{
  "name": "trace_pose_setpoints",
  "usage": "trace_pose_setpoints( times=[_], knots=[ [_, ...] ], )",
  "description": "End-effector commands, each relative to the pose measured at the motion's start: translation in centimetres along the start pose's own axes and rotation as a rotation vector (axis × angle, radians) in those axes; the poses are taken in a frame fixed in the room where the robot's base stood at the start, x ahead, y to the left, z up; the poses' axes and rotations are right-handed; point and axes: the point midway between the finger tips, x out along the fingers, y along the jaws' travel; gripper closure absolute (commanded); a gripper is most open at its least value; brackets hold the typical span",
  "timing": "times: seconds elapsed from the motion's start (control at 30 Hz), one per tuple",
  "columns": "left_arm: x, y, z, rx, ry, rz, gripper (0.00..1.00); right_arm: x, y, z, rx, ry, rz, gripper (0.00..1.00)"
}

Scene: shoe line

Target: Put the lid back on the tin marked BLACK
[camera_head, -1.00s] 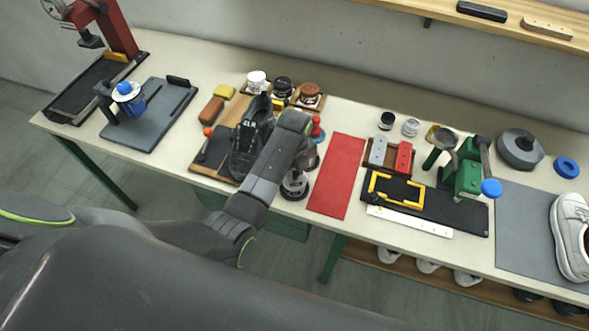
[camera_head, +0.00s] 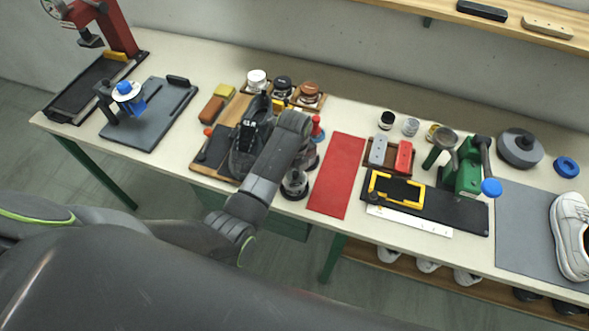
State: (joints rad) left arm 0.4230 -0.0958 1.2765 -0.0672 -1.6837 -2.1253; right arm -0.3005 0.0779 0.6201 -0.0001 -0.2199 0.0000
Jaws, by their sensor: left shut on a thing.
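My left arm reaches over the bench, and its wrist is bent above the front edge. My left gripper (camera_head: 304,163) is at the far end of this arm, partly hidden by my own links. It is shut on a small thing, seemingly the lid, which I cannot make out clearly. A dark round tin (camera_head: 294,188) with a pale mark stands near the front edge, just below the gripper. Its lettering is too small to read, so I cannot tell if it is the one marked BLACK. My right gripper is not in view.
A black shoe (camera_head: 243,158) is on a wooden board left of my arm. White (camera_head: 257,79), black (camera_head: 283,85) and brown (camera_head: 310,92) topped jars stand behind. A red mat (camera_head: 337,176) lies clear to the right. A green tool (camera_head: 464,176) stands farther right.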

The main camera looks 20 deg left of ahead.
Motion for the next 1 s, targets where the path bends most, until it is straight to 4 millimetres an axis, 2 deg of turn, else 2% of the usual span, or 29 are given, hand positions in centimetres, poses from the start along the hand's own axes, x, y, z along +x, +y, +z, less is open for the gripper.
trace_pose_setpoints(
  times=[0.27,0.3,0.47,0.67,0.83,1.0],
  knots=[
    [0.02,0.01,-0.01,0.000,0.000,0.000,0.99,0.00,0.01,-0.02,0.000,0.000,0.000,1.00],
    [0.02,0.01,-0.02,0.000,0.000,0.000,0.73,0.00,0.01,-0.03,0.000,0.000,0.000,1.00],
    [0.01,0.00,-0.02,0.000,0.000,0.000,0.53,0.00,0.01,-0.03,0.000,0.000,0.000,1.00],
    [0.02,0.00,-0.02,0.000,0.000,0.000,0.51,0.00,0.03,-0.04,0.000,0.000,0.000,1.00],
    [0.02,0.00,-0.03,0.000,0.000,0.000,0.31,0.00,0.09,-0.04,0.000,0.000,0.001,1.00],
    [0.02,0.00,-0.03,0.000,0.000,0.000,0.31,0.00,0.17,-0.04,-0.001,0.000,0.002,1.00]
  ],
)
